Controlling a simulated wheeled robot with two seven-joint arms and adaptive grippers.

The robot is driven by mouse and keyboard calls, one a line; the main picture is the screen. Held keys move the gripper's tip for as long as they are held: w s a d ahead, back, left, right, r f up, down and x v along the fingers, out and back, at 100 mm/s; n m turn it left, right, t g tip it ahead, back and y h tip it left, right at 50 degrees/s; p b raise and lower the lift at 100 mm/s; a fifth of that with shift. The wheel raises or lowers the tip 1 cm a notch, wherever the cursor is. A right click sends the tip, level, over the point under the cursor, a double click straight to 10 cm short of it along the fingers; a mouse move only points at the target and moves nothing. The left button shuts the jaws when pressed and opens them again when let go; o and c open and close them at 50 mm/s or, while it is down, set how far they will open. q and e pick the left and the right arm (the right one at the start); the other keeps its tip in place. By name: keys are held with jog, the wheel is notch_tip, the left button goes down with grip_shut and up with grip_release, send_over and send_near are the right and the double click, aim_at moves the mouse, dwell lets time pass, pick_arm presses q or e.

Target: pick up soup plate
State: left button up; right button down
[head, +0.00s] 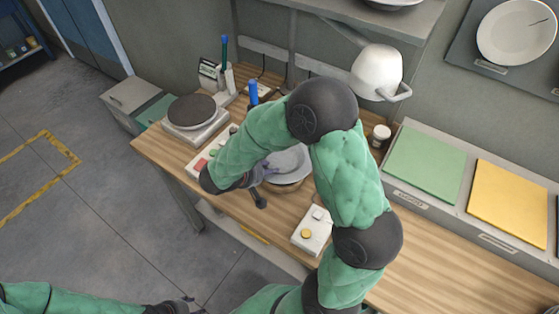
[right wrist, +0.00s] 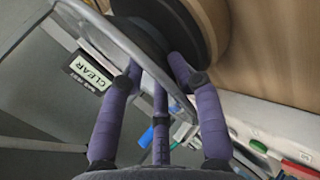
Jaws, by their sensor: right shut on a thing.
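The soup plate shows in the head view as a pale grey round shape (head: 291,163) on the workbench, partly covered by my right arm. In the right wrist view its grey rim (right wrist: 128,40) runs slantwise between my fingers, with its underside or inside in dark shadow. My right gripper (right wrist: 157,74) is shut on the plate's rim, with purple fingers on both sides of it. In the head view my right gripper (head: 262,174) is mostly hidden behind the forearm. My left gripper (head: 186,304) is at the bottom edge, far from the plate, and its jaw opening is unclear.
A round dark-topped scale (head: 192,111) stands left on the wooden bench (head: 420,270). A small box with a yellow button (head: 311,232) stands in front. A "CLEAR" label (right wrist: 90,72) is near the rim.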

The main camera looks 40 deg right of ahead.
jog(key=shift+s+a+f, duration=0.1)
jog(key=shift+s+f, duration=0.05)
jog(key=r, duration=0.2)
jog(key=r+p, duration=0.1)
jog(key=r, duration=0.1)
jog(key=shift+a, duration=0.2)
jog(key=s+a+r+p, duration=0.3)
jog(key=s+a+r, duration=0.2)
jog(key=a+r, duration=0.4)
jog(key=a, duration=0.3)
jog(key=shift+s+a, duration=0.15)
jog(key=shift+s, duration=0.2)
jog(key=shift+r, duration=0.1)
